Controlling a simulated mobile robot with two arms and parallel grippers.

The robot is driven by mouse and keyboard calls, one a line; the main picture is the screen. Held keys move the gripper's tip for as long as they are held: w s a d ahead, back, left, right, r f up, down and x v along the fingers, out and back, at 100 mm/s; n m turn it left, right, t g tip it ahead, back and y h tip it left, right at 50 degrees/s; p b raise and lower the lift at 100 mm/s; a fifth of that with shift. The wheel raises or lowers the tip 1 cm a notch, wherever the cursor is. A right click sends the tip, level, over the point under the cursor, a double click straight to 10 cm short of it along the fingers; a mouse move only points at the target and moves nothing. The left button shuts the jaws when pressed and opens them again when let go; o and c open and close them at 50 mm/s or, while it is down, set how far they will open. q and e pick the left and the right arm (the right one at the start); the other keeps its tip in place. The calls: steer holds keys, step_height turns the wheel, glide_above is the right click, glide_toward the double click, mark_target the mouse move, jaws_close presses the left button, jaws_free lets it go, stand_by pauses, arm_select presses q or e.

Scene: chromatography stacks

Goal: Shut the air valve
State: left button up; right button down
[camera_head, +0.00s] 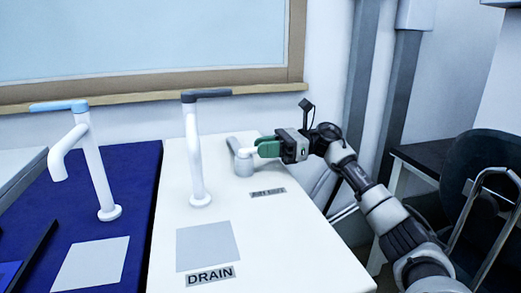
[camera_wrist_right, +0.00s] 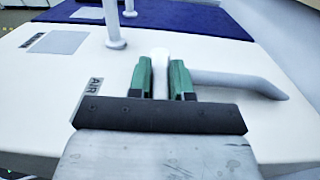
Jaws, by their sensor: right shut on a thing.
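The air valve (camera_head: 241,163) is a small pale grey fitting on the white bench top, near its back right side. My right gripper (camera_head: 266,148) reaches it from the right with green fingers. In the right wrist view the green fingers (camera_wrist_right: 161,80) are shut on the white valve handle (camera_wrist_right: 161,56), one finger on each side. A grey pipe (camera_wrist_right: 238,80) of the valve runs off to the right there. A label reading AIR (camera_wrist_right: 90,88) lies on the bench beside it. My left gripper is not in view.
A white tap (camera_head: 196,155) with a dark grey lever stands left of the valve, behind a grey square (camera_head: 207,246) and a DRAIN label (camera_head: 210,276). A blue-levered tap (camera_head: 92,165) stands on the blue bench section. A dark chair (camera_head: 485,170) is at the right.

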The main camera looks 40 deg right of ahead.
steer(key=c, duration=1)
jaws_free()
steer(key=shift+w, duration=0.1)
steer(key=shift+c, duration=0.2)
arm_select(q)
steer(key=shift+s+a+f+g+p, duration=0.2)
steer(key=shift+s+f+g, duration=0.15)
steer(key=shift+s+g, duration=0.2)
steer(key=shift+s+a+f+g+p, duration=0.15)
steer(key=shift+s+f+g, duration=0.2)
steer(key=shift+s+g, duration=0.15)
arm_select(e)
steer(key=v, duration=1.1)
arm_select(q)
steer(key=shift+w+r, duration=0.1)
arm_select(e)
steer(key=shift+a, duration=0.15)
